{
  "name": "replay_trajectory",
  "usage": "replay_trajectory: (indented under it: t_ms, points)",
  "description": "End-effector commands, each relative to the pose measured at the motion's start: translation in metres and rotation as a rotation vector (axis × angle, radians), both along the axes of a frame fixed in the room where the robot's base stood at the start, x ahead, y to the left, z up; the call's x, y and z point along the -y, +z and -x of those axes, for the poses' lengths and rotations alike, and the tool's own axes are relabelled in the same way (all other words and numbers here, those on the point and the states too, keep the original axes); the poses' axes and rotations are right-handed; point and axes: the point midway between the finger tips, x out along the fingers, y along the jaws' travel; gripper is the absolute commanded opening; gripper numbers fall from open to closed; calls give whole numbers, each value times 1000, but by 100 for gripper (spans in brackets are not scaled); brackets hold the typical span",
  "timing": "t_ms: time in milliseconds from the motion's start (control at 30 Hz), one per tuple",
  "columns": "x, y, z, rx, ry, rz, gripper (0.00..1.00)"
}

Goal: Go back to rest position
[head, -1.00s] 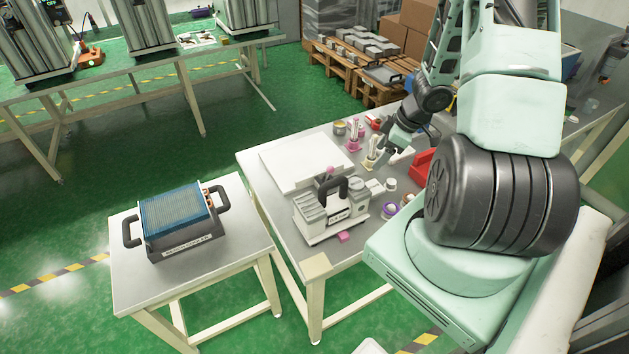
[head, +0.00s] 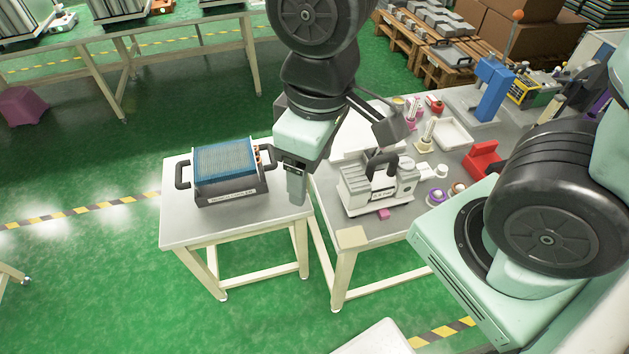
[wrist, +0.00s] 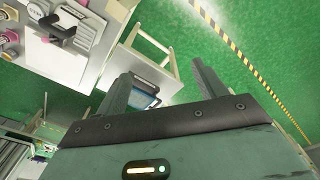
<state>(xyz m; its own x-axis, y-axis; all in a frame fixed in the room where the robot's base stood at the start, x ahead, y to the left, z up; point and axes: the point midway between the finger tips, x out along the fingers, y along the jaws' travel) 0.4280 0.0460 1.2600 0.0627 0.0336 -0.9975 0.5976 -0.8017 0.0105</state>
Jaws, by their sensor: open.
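My gripper (head: 297,188) points down in the head view, in front of the gap between the small left table and the larger work table. It also shows in the wrist view (wrist: 165,85), with its two fingers apart and nothing between them held. My arm hangs from the top of the head view and hides part of the work table. The small table (head: 185,230) carries a dark tray with a blue ribbed top (head: 225,164).
A grey-white unit with a black handle (head: 375,190) stands on the work table (head: 395,228). Several small jars, a red holder (head: 482,160) and a blue device (head: 493,88) stand farther right. Pallets with blocks (head: 440,40) lie behind.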

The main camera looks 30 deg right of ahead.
Motion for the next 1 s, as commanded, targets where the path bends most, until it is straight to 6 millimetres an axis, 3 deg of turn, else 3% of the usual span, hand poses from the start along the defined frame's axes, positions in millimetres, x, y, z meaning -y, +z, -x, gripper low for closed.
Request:
replay_trajectory:
  t_ms: [33, 167, 567, 767, 1000]
  points:
    - [-9, 4, 17, -21, 17, -11, 70]
    - [-18, 7, 38, -58, 30, -23, 70]
    - [-18, 1, 39, -62, 29, -25, 70]
    - [-18, -37, 39, -62, 30, -24, 70]
    - [-17, -103, 39, -62, 34, -21, 70]
